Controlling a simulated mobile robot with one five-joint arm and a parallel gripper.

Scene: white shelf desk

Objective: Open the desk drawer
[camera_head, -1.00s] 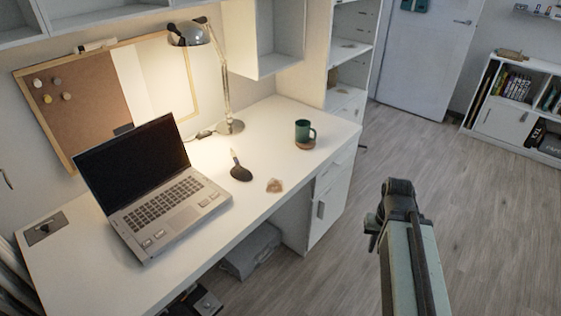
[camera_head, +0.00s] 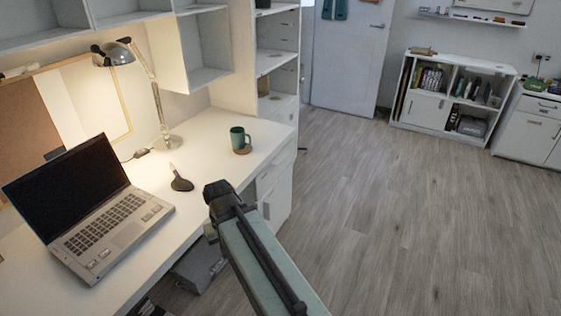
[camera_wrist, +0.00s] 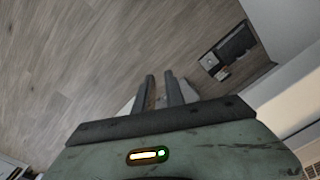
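The white desk (camera_head: 205,130) runs along the left in the head view. Its drawer (camera_head: 273,172) is at the top of the pedestal under the right end and looks shut. My arm's end partly covers the pedestal's left side in that view. The arm's end appears in front of the desk's front edge, left of the drawer; contact cannot be told. In the wrist view my gripper (camera_wrist: 158,76) shows two dark fingers with a narrow gap and nothing between them. The wrist view does not clearly show the drawer.
An open laptop (camera_head: 100,210), a dark brush-like item (camera_head: 181,184), a lamp (camera_head: 160,90) and a green mug (camera_head: 238,138) stand on the desk. A grey box (camera_head: 200,265) lies beneath. A low bookcase (camera_head: 425,108) stands at the back. The wooden floor (camera_head: 400,220) to the right is clear.

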